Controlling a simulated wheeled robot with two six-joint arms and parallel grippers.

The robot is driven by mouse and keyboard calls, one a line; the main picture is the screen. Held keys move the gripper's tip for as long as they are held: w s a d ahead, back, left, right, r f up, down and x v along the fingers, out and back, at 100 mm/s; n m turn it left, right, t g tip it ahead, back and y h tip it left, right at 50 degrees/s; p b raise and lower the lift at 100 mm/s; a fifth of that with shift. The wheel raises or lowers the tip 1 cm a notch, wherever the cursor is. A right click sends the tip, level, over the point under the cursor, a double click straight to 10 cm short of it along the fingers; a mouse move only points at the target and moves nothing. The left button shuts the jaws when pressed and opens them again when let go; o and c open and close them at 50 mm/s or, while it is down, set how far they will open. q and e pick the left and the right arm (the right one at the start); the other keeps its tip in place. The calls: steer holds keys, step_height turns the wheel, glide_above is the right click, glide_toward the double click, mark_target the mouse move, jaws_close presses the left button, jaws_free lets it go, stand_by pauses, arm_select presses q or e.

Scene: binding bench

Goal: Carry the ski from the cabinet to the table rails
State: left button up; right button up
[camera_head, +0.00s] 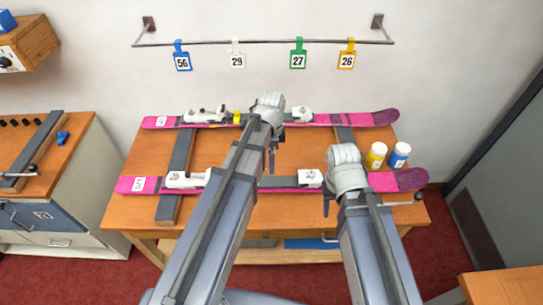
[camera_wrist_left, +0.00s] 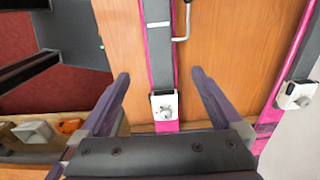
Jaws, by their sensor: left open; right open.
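Two pink and grey skis lie across the table's dark rails (camera_head: 167,207): a far ski (camera_head: 376,118) and a near ski (camera_head: 138,185), each with white binding parts. The cabinet (camera_head: 85,152) stands at the left, with no ski visible on its top. My left gripper (camera_head: 271,160) is over the table between the skis, partly hidden by its arm. In the left wrist view, its open fingers (camera_wrist_left: 160,85) stand on either side of one ski's white binding part (camera_wrist_left: 165,105), with no visible contact. My right gripper (camera_head: 328,203) is open near the near ski, partly hidden.
A yellow bottle (camera_head: 376,156) and a blue bottle (camera_head: 399,155) stand at the table's right, near the ski tips. A dark bar (camera_head: 36,145) and a blue object (camera_head: 62,138) lie on the cabinet. Numbered tags hang from a wall bar (camera_head: 215,42). Red floor shows around.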

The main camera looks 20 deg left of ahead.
arm_select(q)
steer(key=s+d+n+y, duration=0.1)
steer(key=s+d+n, duration=0.9)
steer(key=s, duration=0.4)
steer(key=shift+s+d+r+n, duration=0.15)
steer(key=shift+d+n, duration=0.1)
steer(key=shift+n, duration=0.25)
step_height(320, 180, down, 2)
steer(key=b, duration=0.2)
steer(key=shift+f+b, duration=0.25)
steer(key=shift+b, duration=0.05)
